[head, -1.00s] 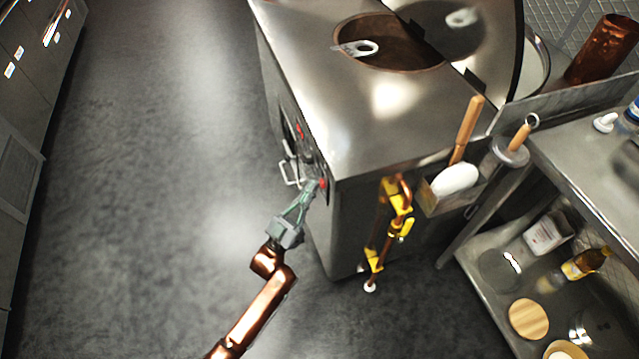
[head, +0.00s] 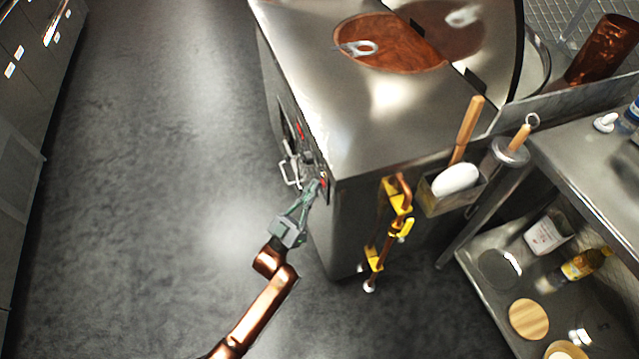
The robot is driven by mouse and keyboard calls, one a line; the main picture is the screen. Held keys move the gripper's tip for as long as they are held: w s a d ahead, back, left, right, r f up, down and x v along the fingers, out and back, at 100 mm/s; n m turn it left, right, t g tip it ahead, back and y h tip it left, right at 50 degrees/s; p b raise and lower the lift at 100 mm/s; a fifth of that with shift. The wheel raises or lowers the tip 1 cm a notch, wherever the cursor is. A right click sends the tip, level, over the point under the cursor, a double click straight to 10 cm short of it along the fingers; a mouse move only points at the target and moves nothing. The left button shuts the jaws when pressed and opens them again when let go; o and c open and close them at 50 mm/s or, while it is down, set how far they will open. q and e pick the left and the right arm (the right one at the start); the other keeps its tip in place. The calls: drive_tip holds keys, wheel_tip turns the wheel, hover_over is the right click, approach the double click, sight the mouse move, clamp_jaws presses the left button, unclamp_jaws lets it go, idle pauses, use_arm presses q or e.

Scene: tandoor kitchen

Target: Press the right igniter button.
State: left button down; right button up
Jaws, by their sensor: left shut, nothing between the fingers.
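The steel tandoor (head: 352,120) stands in the middle of the head view, with its control panel on the side facing left. Near the panel's front corner a red button (head: 324,183) shows, partly hidden by my gripper. Another red spot (head: 300,131) shows farther back on the panel. My left gripper (head: 315,187) is shut and empty, its fingertips at the red button, seeming to touch it. My right gripper is not in view.
A metal handle (head: 290,172) sticks out of the panel just left of my gripper. Yellow valves on a copper pipe (head: 397,195) run down the tandoor's front. A steel shelf unit (head: 590,170) stands at the right. The floor at left is clear.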

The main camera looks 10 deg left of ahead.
use_arm(q)
drive_tip(key=shift+s+a, duration=0.5)
drive_tip(key=shift+a, duration=0.15)
drive_tip(key=s+a, duration=0.1)
drive_tip(key=s+a+p, duration=0.1)
drive_tip(key=a, duration=0.2)
drive_tip(key=shift+s+a+p, duration=0.1)
drive_tip(key=shift+s+p, duration=0.3)
drive_tip(key=shift+f, duration=0.1)
idle(0.6)
